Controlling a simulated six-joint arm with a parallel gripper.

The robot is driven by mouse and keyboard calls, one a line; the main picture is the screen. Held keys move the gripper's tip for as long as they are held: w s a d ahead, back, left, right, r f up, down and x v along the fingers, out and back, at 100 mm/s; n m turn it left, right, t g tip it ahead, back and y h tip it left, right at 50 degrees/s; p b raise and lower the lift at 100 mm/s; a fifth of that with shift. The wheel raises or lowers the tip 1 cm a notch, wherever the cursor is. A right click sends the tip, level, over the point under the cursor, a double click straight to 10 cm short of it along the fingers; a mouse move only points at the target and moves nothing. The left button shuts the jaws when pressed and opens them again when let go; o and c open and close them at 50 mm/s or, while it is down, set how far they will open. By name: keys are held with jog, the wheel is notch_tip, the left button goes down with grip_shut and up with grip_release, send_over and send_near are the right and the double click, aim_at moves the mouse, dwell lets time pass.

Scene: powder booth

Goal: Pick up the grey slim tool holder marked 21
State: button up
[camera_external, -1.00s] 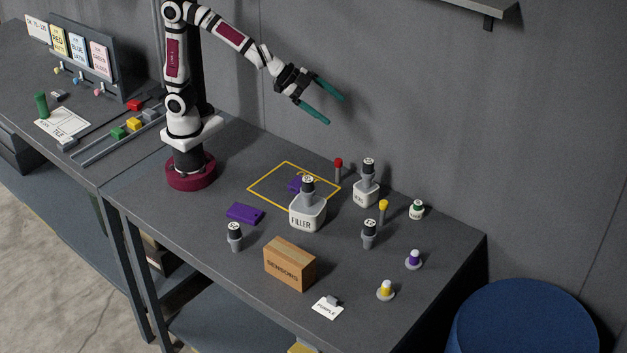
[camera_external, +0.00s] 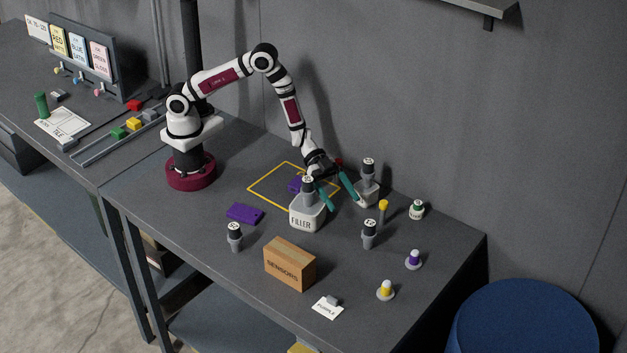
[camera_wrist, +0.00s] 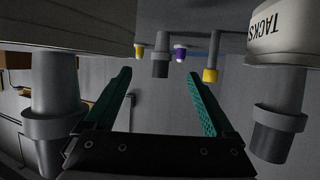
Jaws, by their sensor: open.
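Several slim grey holders with black collars and white numbered tops are in view; I cannot surely read which is marked 21. One (camera_external: 369,236) stands on the right part of the table and shows between my fingers, farther off, in the wrist view (camera_wrist: 160,62). One (camera_external: 234,240) stands at the front left. One (camera_external: 308,188) is on the FILLER pot (camera_external: 307,217), and one (camera_external: 368,172) is on the white TACKS pot (camera_wrist: 285,28).
A SENSORS box (camera_external: 289,266) and a purple block (camera_external: 244,213) stand towards the front. A yellow-topped post (camera_external: 383,210) is near the right holder. Purple (camera_external: 413,260) and yellow (camera_external: 386,290) pegs and a small jar (camera_external: 417,210) stand farther right.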

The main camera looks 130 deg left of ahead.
aim_at(369, 235)
jog(key=x, duration=1.4)
jog(key=shift+w+a+r, duration=0.15)
jog(key=shift+w+r, duration=0.15)
grip_shut()
jog(key=shift+r, duration=0.1)
